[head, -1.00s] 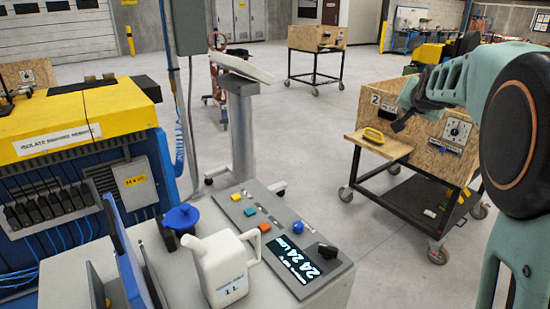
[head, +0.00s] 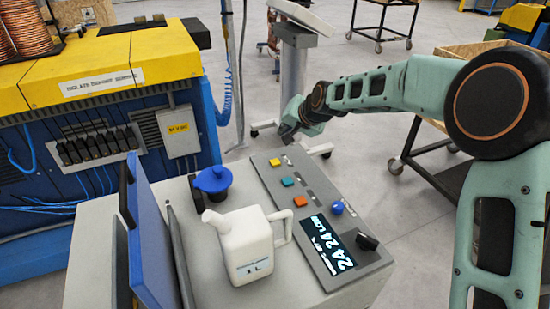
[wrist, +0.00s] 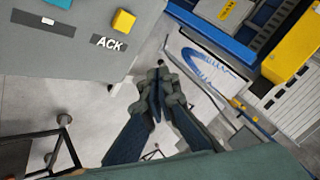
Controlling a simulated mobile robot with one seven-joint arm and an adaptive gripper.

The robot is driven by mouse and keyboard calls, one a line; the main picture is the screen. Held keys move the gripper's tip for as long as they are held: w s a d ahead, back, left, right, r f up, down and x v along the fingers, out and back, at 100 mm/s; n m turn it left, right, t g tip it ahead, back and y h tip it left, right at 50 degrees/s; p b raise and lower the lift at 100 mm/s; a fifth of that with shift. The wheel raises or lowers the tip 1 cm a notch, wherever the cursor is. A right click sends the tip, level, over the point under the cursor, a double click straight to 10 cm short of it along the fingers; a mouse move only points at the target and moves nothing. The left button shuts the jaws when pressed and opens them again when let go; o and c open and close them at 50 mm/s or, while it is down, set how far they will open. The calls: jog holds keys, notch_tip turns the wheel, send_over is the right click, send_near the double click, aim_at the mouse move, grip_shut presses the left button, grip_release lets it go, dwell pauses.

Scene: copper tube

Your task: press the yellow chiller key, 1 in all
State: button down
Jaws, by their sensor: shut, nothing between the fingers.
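The yellow key (head: 275,162) is a small square button at the far end of the chiller's sloped grey panel (head: 309,205). It also shows in the wrist view (wrist: 122,22), upper left, near a label reading ACK. My gripper (head: 290,132) hangs just beyond the panel's far end, a little right of the yellow key and apart from it. In the wrist view my gripper (wrist: 158,72) has its fingers together with nothing between them, below and right of the key, over the floor beyond the panel's edge.
A teal key (head: 287,182), an orange key (head: 300,201), a blue knob (head: 337,208) and a black knob (head: 367,241) share the panel. A white jug (head: 242,245) and a blue-capped filler (head: 213,180) stand left of it. A lit display (head: 330,245) shows readings.

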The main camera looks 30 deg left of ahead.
aim_at(277, 163)
jog(key=shift+s+a+r, duration=0.1)
jog(key=shift+s+a, duration=0.2)
jog(key=shift+a, duration=0.25)
jog(key=shift+s+a+r, duration=0.1)
jog(key=shift+s+a, duration=0.2)
jog(key=shift+a, duration=0.2)
jog(key=shift+f, duration=0.1)
notch_tip(277, 163, down, 8)
jog(key=b, duration=0.4)
jog(key=shift+b, duration=0.4)
jog(key=shift+f+b, duration=0.3)
jog(key=shift+f, duration=0.05)
jog(key=shift+f+b, duration=0.4)
jog(key=shift+b, duration=0.05)
